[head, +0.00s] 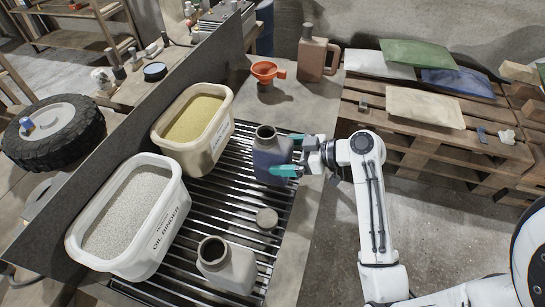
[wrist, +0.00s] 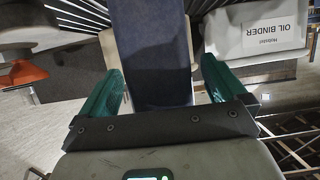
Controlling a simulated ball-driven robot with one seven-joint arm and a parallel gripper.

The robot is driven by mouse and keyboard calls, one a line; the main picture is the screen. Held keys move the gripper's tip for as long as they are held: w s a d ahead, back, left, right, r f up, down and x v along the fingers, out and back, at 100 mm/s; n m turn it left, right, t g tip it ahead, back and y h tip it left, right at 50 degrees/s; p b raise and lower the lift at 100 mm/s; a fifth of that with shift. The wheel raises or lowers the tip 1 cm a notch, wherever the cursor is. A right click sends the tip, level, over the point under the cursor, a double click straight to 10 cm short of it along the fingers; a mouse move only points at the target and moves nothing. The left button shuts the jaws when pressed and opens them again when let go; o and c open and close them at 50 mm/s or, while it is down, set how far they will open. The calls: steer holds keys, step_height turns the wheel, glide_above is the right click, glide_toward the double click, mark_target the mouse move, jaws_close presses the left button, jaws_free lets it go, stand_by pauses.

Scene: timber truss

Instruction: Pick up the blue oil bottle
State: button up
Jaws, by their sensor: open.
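The blue oil bottle (head: 268,158) stands upright on the slatted metal grate, its grey neck open at the top. In the wrist view the blue bottle (wrist: 152,60) fills the space straight ahead. My gripper (head: 290,155) is at the bottle's right side, with its teal fingers open. In the wrist view the two fingers of my gripper (wrist: 160,90) lie on either side of the bottle, with visible gaps between fingers and bottle. The bottle's lower part is partly hidden by a finger in the head view.
A grey open bottle (head: 228,267) and a round cap (head: 267,219) are nearer on the grate (head: 190,235). Tubs of yellow granules (head: 222,142) and grey oil binder (head: 168,240) stand left. An orange funnel (head: 268,72) and pinkish canister (head: 312,60) stand behind. Pallets (head: 440,155) are right.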

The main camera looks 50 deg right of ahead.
steer(key=shift+x, duration=1.4)
steer(key=shift+c, duration=0.2)
steer(key=c, duration=1.1)
steer(key=shift+c, duration=0.2)
steer(key=shift+r, duration=0.15)
